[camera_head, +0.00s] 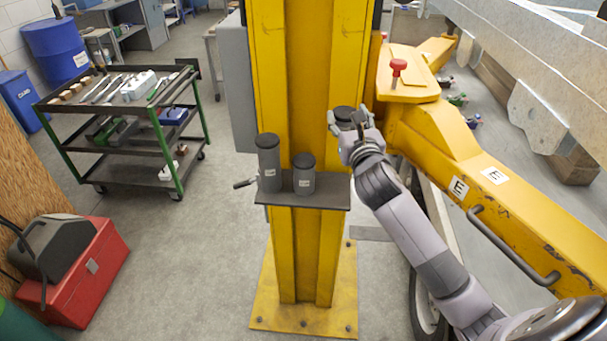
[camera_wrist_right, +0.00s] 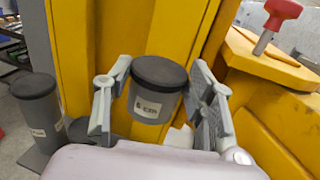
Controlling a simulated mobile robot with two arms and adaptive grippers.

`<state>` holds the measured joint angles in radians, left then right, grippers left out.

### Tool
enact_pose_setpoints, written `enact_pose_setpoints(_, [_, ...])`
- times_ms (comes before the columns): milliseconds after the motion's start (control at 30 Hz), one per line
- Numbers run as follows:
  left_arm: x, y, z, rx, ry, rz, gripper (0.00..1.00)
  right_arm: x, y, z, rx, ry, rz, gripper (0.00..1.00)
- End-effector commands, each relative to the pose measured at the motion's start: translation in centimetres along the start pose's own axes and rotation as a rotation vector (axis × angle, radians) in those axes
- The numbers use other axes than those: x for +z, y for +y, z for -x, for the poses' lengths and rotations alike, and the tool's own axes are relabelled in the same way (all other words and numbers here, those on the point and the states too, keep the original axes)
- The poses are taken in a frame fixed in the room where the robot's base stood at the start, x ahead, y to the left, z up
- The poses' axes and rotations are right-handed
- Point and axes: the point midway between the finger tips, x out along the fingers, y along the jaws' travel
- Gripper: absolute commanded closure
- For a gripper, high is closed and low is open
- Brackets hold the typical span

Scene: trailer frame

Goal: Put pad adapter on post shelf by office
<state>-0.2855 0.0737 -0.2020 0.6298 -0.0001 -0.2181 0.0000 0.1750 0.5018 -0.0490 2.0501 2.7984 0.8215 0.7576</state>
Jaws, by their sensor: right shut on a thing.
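My right gripper (camera_head: 350,118) is shut on a pad adapter (camera_head: 343,111), a grey cylinder with a black top, in front of the yellow post's right side. In the wrist view the held adapter (camera_wrist_right: 155,92) stands roughly upright between the two fingers, its white label facing the camera. The dark post shelf (camera_head: 330,192) is lower and to the left of the gripper. A tall grey adapter (camera_head: 268,165) and a shorter one (camera_head: 304,174) stand on it. The tall one also shows at the left of the wrist view (camera_wrist_right: 36,108). My left gripper is not in view.
The yellow post (camera_head: 292,80) rises behind the shelf. The shelf's right end is bare. A yellow trailer arm (camera_head: 470,165) with a red-topped pin (camera_head: 398,68) lies close on the right. A tool cart (camera_head: 120,125) and a red toolbox (camera_head: 85,270) stand at left.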

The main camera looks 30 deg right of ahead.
Motion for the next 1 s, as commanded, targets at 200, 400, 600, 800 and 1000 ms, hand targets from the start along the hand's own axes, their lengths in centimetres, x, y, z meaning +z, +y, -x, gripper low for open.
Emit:
enact_pose_setpoints(200, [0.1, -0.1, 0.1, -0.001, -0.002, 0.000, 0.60, -2.7, 0.0, 0.1, 0.000, 0.004, -0.001, 0.97])
enact_pose_setpoints(400, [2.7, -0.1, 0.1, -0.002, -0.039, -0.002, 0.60, -8.0, 0.0, 0.0, -0.002, 0.003, -0.003, 0.97])
enact_pose_setpoints(600, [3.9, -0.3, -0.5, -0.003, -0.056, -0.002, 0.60, -13.1, 0.0, 0.0, -0.002, 0.002, -0.003, 0.97])
enact_pose_setpoints(800, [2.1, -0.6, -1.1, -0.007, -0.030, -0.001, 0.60, -15.7, 0.0, 0.0, -0.001, -0.003, -0.003, 0.97])
enact_pose_setpoints(1000, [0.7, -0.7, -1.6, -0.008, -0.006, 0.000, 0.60, -17.7, 0.1, 0.0, -0.001, -0.001, -0.003, 0.97])
